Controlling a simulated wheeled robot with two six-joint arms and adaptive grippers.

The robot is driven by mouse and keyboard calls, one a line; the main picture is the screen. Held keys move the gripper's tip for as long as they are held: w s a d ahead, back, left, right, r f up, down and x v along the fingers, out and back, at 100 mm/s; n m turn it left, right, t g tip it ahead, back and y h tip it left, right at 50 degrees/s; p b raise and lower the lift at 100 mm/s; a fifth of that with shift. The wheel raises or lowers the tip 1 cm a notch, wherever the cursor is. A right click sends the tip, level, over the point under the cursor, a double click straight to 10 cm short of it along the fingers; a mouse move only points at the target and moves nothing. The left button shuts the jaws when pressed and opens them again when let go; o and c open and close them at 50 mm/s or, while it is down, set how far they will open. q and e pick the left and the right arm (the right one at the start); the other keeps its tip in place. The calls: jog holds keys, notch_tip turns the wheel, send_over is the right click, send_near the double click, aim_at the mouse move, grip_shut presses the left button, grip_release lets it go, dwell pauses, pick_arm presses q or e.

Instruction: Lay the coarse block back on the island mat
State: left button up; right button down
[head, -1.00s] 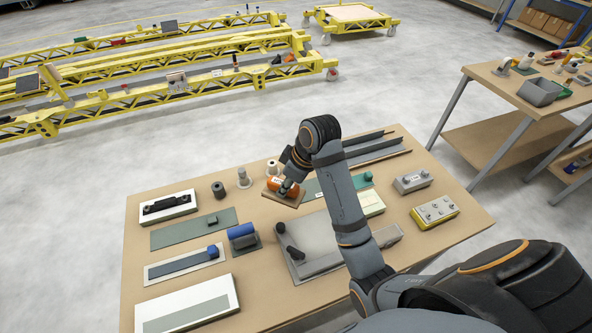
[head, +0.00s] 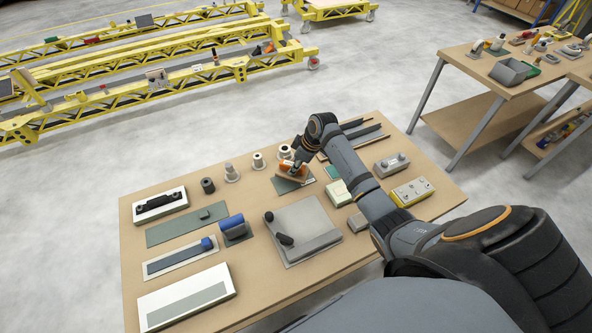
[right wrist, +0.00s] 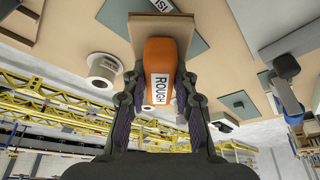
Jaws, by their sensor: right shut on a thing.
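The coarse block (head: 297,172) has an orange grip marked "ROUGH" on a flat tan base; it also shows in the right wrist view (right wrist: 160,62). My right gripper (right wrist: 158,90) is shut on the orange grip, one finger on each side. The island mat (head: 287,187) is a dark grey-green rectangle lying on the table, partly covered by the block in the head view. In the right wrist view the mat (right wrist: 198,38), with part of a label, shows behind the block. The block is over the mat; I cannot tell whether they touch. My left gripper is out of view.
A white spool (head: 258,160) stands left of the mat. Dark bars (head: 350,138) lie behind. Yellow trolleys stand beyond the table.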

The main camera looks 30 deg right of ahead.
jog(key=f, duration=0.1)
jog(key=f+p, duration=0.1)
jog(key=f, duration=0.1)
jog(key=shift+w+d+f+p, duration=0.1)
jog(key=shift+d+f+p, duration=0.05)
jog(key=shift+d+p, duration=0.15)
jog(key=shift+a+f, duration=0.1)
jog(key=shift+f, duration=0.2)
jog(key=c, duration=1.1)
grip_release()
jog(key=shift+o, duration=0.2)
